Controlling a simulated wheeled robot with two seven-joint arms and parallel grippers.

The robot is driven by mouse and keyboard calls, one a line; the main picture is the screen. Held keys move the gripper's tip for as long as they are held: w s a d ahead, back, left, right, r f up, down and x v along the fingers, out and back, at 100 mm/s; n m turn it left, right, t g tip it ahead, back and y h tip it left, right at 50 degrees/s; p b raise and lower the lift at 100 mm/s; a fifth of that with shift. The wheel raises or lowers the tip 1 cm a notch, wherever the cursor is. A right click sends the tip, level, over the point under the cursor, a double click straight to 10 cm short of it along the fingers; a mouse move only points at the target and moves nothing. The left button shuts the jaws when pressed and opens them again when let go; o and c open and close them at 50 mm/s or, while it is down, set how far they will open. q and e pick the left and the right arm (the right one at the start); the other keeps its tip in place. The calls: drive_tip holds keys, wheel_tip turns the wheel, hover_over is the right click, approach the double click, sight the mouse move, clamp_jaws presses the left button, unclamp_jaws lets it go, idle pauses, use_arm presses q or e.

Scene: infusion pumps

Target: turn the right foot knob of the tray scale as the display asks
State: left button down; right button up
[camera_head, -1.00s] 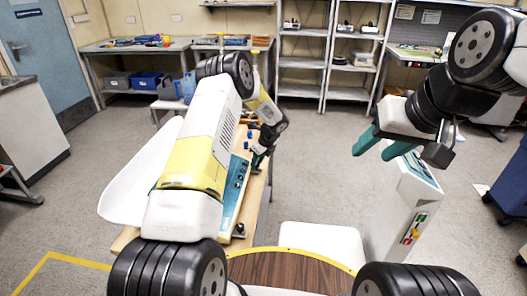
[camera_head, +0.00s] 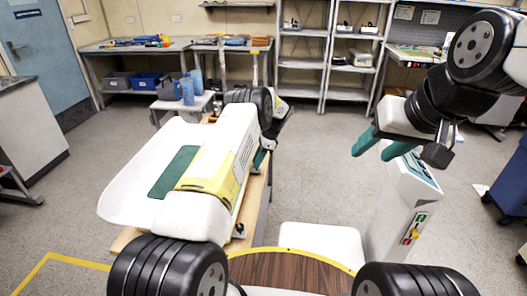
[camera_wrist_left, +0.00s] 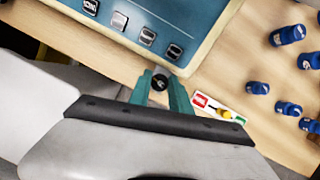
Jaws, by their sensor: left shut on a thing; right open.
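The tray scale has a white tray (camera_head: 135,190) with a green patch (camera_head: 174,172) in the head view, on a wooden table. My left arm covers most of its body there. In the left wrist view its blue panel (camera_wrist_left: 165,15) with several dark buttons fills the top; no display reading shows. My left gripper (camera_wrist_left: 160,88) is shut on a small dark round foot knob (camera_wrist_left: 160,81) at the panel's near edge. In the head view my left gripper (camera_head: 262,158) is at the scale's right side, partly hidden. My right gripper (camera_head: 368,148) is open and empty in the air.
A white pedestal (camera_head: 398,215) stands under my right gripper.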

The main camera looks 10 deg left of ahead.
use_arm(q)
drive_tip(key=shift+d+n+g, duration=0.1)
drive_tip(key=shift+n+g, duration=0.2)
drive_tip(key=shift+n, duration=0.7)
drive_tip(key=c, duration=1.5)
unclamp_jaws()
drive_tip(key=v, duration=0.7)
drive_tip(key=shift+w+r, duration=0.15)
drive_tip(key=shift+r, duration=0.15)
